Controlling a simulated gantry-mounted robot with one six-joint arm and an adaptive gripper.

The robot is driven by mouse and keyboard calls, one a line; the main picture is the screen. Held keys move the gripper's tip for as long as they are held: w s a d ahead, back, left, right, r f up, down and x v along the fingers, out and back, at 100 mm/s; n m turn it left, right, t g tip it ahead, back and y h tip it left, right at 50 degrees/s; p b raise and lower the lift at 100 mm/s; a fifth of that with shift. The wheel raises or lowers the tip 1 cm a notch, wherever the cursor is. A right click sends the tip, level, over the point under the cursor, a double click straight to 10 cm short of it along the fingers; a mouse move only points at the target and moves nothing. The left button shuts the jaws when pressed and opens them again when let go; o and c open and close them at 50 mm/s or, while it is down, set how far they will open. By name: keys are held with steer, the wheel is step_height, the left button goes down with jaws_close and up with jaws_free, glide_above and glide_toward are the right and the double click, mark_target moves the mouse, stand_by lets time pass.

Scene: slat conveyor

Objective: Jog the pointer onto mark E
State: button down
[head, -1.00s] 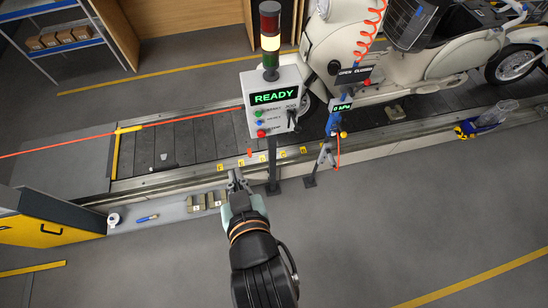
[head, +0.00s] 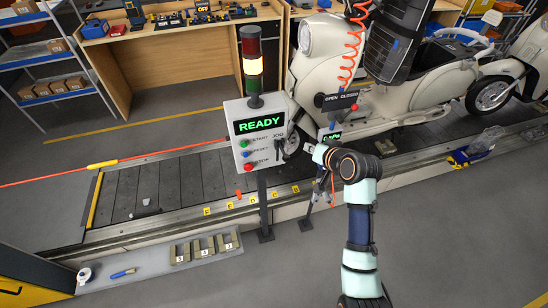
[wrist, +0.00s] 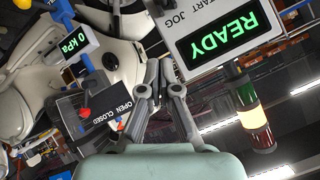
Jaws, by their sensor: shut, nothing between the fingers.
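A small orange pointer (head: 239,194) stands at the conveyor's near edge, between the second and third yellow tags from the left. My gripper (head: 309,148) is just right of this lever. In the wrist view my gripper (wrist: 160,68) is shut and empty, beside the panel (wrist: 205,45); contact with the lever cannot be told.
An OPEN/CLOSED box (head: 340,101) and a hose hang close to my arm. A cream scooter (head: 420,95) stands on the slat conveyor (head: 180,184). A signal tower (head: 252,65) tops the panel, its middle light lit. A ledge (head: 140,262) holds blocks and tape.

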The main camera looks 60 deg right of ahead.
mark_target(283, 151)
steer(key=w+d+f, duration=0.2)
steer(key=w+f, duration=0.5)
steer(key=f, duration=0.1)
steer(key=shift+d+f, duration=0.2)
steer(key=shift+f, duration=0.2)
steer(key=shift+w, duration=0.15)
